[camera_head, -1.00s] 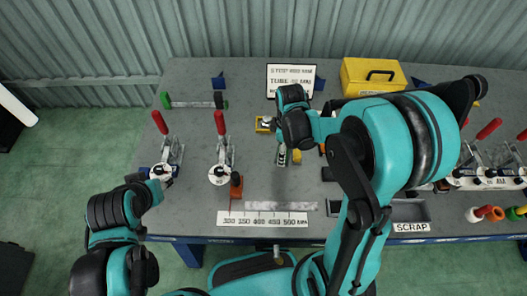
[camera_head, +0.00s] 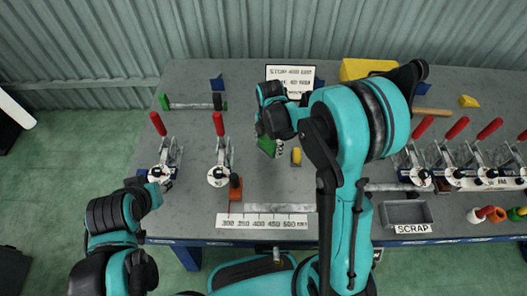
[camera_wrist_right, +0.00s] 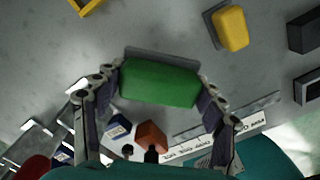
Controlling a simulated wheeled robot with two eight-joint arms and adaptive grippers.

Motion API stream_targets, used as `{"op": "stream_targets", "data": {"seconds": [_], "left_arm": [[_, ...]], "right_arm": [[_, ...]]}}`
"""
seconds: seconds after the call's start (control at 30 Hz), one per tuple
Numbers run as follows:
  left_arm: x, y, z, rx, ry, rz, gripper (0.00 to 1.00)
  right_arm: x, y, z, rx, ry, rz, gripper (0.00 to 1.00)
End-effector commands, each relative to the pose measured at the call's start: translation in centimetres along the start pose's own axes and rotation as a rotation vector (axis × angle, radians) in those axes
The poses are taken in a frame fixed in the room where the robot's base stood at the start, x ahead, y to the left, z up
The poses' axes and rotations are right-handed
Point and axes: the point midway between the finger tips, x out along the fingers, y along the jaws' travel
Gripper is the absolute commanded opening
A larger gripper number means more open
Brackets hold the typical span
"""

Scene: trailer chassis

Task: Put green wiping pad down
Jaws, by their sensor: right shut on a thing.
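The green wiping pad (camera_head: 268,147) is held between the fingers of my right gripper (camera_head: 270,138), over the middle of the grey bench. In the right wrist view the green pad (camera_wrist_right: 158,82) spans the gap between both fingers (camera_wrist_right: 160,92), with a thin grey plate edge behind it. I cannot tell whether it touches the bench. A yellow pad (camera_head: 296,156) lies on the bench just right of the gripper; it also shows in the right wrist view (camera_wrist_right: 231,28). My left gripper (camera_head: 152,183) is low at the left, by the leftmost clamp; its fingers are not clear.
Red-handled clamps stand at left (camera_head: 220,160) and at right (camera_head: 422,160). A ruler strip (camera_head: 262,220) lies at the front edge, with a metal bar behind it. The scrap tray (camera_head: 405,213) is at front right. A sign (camera_head: 290,75) and yellow box (camera_head: 365,68) are at the back.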

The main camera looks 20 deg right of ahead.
Motion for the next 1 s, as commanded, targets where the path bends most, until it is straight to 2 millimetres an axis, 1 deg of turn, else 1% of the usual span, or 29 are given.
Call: {"op": "stream_targets", "data": {"seconds": [0.03,0.1,0.2,0.27,0.33,0.5,0.53,0.8,0.93,0.97,1.0], "left_arm": [[0.4,0.0,0.3,0.0,0.0,0.0,0.4],[0.5,0.0,0.4,0.0,0.0,0.0,0.4],[0.6,0.0,0.4,0.0,0.0,0.0,0.4],[0.7,0.0,0.5,0.0,0.0,0.0,0.4],[0.9,0.0,0.7,0.0,0.0,0.0,0.4],[1.9,0.0,1.3,0.0,0.0,0.0,0.4],[2.0,0.0,1.4,0.0,0.0,0.0,0.4],[1.9,0.0,1.3,0.0,0.0,0.0,0.4],[2.2,0.0,1.6,0.0,0.0,0.0,0.4],[2.1,0.0,1.5,0.0,0.0,0.0,0.4],[2.1,0.0,1.5,0.0,0.0,0.0,0.4]], "right_arm": [[0.7,0.9,-0.1,-0.001,0.0,0.0,0.34],[1.1,1.8,-0.1,0.0,0.0,0.0,0.34],[1.4,2.3,-0.2,0.001,0.0,0.0,0.34],[1.7,2.4,-0.2,0.001,0.0,0.0,0.34],[2.4,2.5,-0.2,0.002,0.0,0.0,0.34],[5.1,2.4,-0.2,0.002,0.0,0.0,0.34],[5.4,2.4,-0.2,0.002,0.0,0.0,0.34],[5.4,2.4,-0.2,0.002,0.0,0.0,0.34],[5.9,2.4,-0.2,0.002,0.0,0.0,0.34],[5.8,2.4,-0.2,0.002,0.0,0.0,0.78],[5.7,2.4,-0.2,0.002,0.0,0.0,0.88]]}}
